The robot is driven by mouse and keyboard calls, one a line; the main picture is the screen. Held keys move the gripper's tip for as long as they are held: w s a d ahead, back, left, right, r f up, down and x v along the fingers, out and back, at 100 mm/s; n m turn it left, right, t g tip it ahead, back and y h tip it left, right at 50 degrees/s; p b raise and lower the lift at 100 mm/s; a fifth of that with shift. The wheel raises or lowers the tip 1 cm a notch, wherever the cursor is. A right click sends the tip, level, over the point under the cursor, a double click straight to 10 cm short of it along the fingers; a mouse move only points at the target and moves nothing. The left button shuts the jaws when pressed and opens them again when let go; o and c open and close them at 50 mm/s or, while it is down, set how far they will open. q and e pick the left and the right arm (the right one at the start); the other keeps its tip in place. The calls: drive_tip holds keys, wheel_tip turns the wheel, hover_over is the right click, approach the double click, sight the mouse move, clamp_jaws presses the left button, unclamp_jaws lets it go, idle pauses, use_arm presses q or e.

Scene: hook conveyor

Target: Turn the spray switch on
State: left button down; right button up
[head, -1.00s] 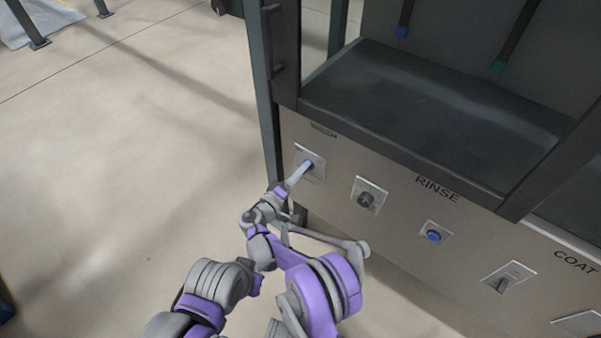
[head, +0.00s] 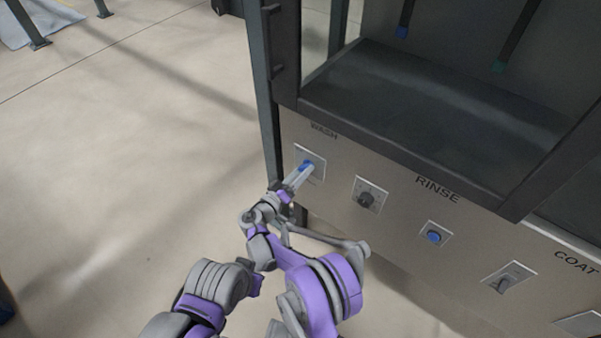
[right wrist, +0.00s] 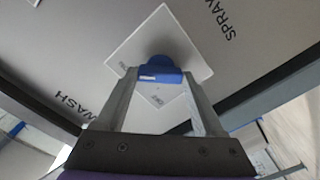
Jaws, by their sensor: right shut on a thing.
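The blue switch (head: 305,163) sits on a white plate (head: 317,157) on the machine's front panel, below the WASH label (head: 323,131). In the right wrist view the blue switch (right wrist: 160,70) is between my two fingertips, with its white plate (right wrist: 135,48) behind. The SPRAY label (right wrist: 222,22) is to the right of the plate there. My right gripper (head: 301,171) is shut on the blue switch; it also shows in the right wrist view (right wrist: 160,76). I cannot tell whether the switch is on or off. My left gripper is not in view.
A dark ledge (head: 430,110) juts out above.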

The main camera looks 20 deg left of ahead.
drive_tip(key=o, duration=1.4)
drive_tip(key=shift+w, duration=0.1)
